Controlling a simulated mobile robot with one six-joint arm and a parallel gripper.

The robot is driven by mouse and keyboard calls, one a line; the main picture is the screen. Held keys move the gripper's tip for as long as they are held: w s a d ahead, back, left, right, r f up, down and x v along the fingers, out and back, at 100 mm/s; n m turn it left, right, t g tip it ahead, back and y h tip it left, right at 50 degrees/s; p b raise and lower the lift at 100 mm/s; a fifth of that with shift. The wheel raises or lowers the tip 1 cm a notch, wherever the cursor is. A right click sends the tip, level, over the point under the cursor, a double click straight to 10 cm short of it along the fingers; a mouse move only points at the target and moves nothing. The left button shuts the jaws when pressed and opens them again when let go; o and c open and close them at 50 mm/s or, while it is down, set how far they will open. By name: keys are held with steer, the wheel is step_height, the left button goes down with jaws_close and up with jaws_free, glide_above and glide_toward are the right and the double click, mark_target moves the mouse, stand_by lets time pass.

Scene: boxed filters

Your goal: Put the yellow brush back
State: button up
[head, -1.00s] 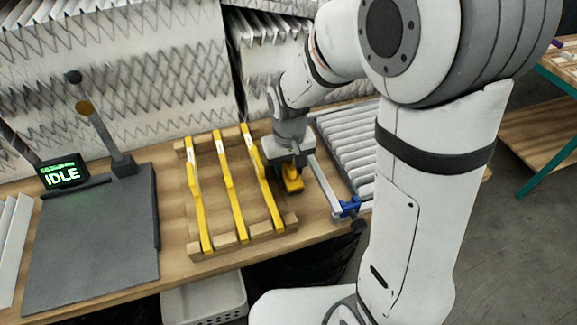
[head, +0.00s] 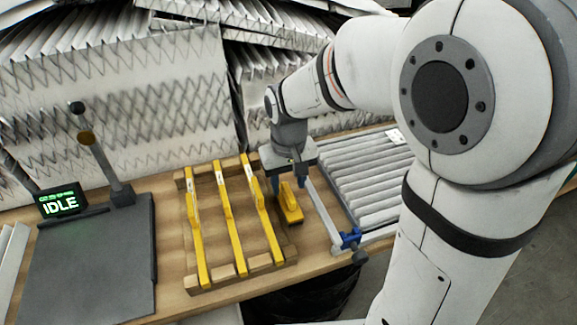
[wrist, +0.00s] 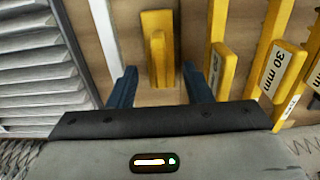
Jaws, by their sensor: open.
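The yellow brush (head: 289,204) rests on the wooden bench just right of a wooden rack (head: 271,259). In the wrist view the brush (wrist: 157,20) shows as a yellow block with a raised grip, lying between and beyond the blue fingertips. My gripper (head: 289,183) is open and empty above the brush, pointing down. The wrist view shows my gripper's fingers (wrist: 158,76) apart, one on each side of the brush, with clear gaps and no visible contact.
Yellow bars (head: 231,225) lie across the rack close on the left; one is marked 30 mm. A metal rail (head: 318,207) with a blue clamp (head: 349,240) and a pleated filter (head: 372,180) lie on the right. A dark plate (head: 90,265) and an IDLE display (head: 61,203) stand left.

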mark_target(289, 192)
step_height(289, 192, up, 6)
steer(key=shift+f, duration=0.1)
steer(key=s+d+m+t, duration=0.3)
steer(key=s+d, duration=0.9)
steer(key=shift+s+d+r, duration=0.15)
steer(key=shift+d+r, duration=0.05)
steer(key=shift+r, duration=0.05)
steer(key=shift+c, duration=0.5)
stand_by(0.4)
